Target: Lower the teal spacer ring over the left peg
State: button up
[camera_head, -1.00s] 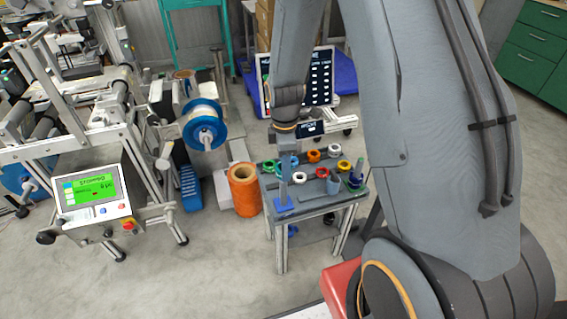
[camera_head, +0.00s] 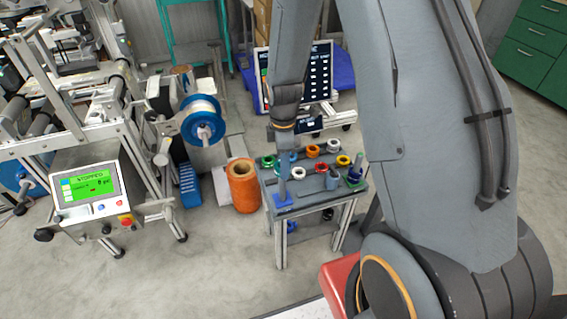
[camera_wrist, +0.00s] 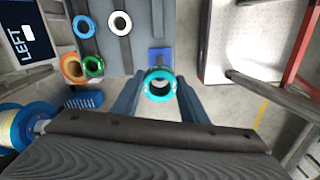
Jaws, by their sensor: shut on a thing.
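The teal spacer ring (camera_wrist: 159,85) sits between the two fingers of my gripper (camera_wrist: 159,100) in the wrist view, and my gripper is shut on it. The blue square base (camera_wrist: 159,56) of the left peg shows just beyond the ring, and the grey peg's top seems close to the ring's far edge. The ring's hole looks open, with floor colour through it, so it appears beside the peg. In the head view the left peg (camera_head: 283,188) stands upright on its blue base at the table's near left corner, below my gripper.
The grey table (camera_head: 305,200) carries several coloured rings, among them a red one (camera_head: 296,170) and a yellow one (camera_head: 343,160). An orange spool (camera_head: 243,187) stands left of the table.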

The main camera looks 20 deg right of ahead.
jog(key=shift+f, duration=0.3)
jog(key=shift+f, duration=0.35)
jog(key=shift+f+b, duration=0.5)
jog(key=shift+f, duration=0.3)
dwell(0.7)
jog(key=shift+f, duration=0.35)
jog(key=shift+f+b, duration=0.45)
jog(key=shift+f, duration=0.3)
jog(key=shift+f, duration=0.35)
jog(key=shift+f+b, duration=0.6)
jog(key=shift+f, duration=0.25)
jog(key=o, duration=1.2)
